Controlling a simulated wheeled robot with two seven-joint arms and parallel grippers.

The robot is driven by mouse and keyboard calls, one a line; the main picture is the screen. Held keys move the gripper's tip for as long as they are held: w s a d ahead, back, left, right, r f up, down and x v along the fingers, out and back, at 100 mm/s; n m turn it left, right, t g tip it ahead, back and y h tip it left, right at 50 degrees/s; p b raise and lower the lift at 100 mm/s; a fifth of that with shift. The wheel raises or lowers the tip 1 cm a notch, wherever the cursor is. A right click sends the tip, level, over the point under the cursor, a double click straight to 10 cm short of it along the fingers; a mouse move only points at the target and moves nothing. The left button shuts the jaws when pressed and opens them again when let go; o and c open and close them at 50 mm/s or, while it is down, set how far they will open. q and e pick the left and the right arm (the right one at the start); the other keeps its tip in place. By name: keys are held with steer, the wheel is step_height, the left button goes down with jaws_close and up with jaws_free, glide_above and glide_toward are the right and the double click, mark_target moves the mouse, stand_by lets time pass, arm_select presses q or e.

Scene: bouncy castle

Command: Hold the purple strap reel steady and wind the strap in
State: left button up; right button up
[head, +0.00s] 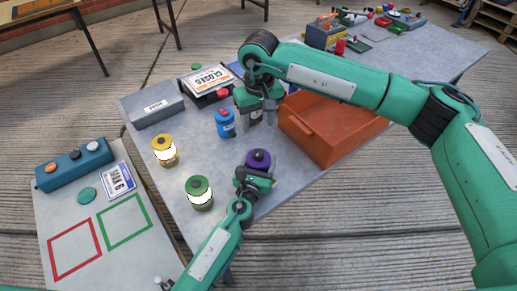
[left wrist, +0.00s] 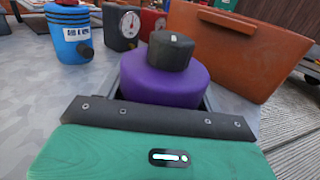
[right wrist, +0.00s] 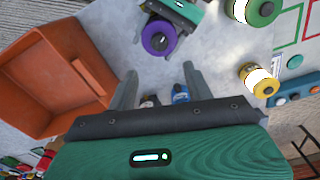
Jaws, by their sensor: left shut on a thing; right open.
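The purple strap reel (head: 258,157) stands upright on the grey table; it also shows in the left wrist view (left wrist: 165,85) with a dark knob (left wrist: 171,50) on top, and in the right wrist view (right wrist: 152,40). My left gripper (head: 254,175) is shut on the reel from the near side; its fingers are mostly hidden in its own wrist view. My right gripper (head: 257,112) is open, pointing down above the table beyond the reel. Its two fingers (right wrist: 158,85) stand apart with nothing between them, clear of the reel. I cannot make out a loose strap.
A green-topped reel (head: 199,191), a yellow-topped reel (head: 164,151) and a blue canister (head: 225,123) stand left of the purple reel. An orange bin (head: 325,150) is close on the right. A dark gauge box (left wrist: 122,25) stands behind. A lower side table (head: 75,210) is at left.

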mark_target(259, 152)
step_height(259, 152, down, 12)
stand_by(0.6)
steer(key=c, duration=1)
